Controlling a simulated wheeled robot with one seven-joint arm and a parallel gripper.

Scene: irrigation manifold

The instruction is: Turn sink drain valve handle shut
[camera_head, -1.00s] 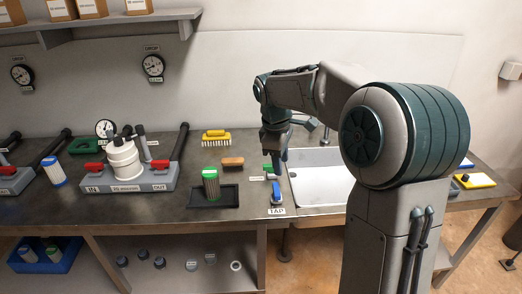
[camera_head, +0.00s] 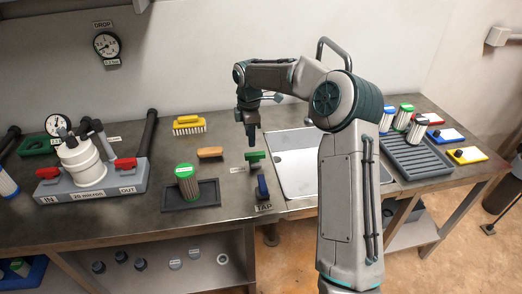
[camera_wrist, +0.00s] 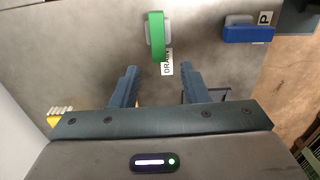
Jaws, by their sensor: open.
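The green drain valve handle (camera_head: 255,157) stands on the bench just left of the sink (camera_head: 296,180). In the wrist view the green handle (camera_wrist: 156,36) points up and down the picture, beside a label reading DRAIN (camera_wrist: 167,62). My gripper (camera_head: 252,142) points down close above and behind the handle in the head view. In the wrist view my gripper (camera_wrist: 159,70) is open and empty, and the handle lies beyond its fingertips, roughly in line with the gap. I see no contact.
A blue tap handle (camera_head: 262,187) stands close in front of the drain handle, also in the wrist view (camera_wrist: 248,35). Left are a brown brush (camera_head: 210,153), a black tray (camera_head: 207,197) holding a green-topped filter (camera_head: 188,180), and a yellow brush (camera_head: 188,125).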

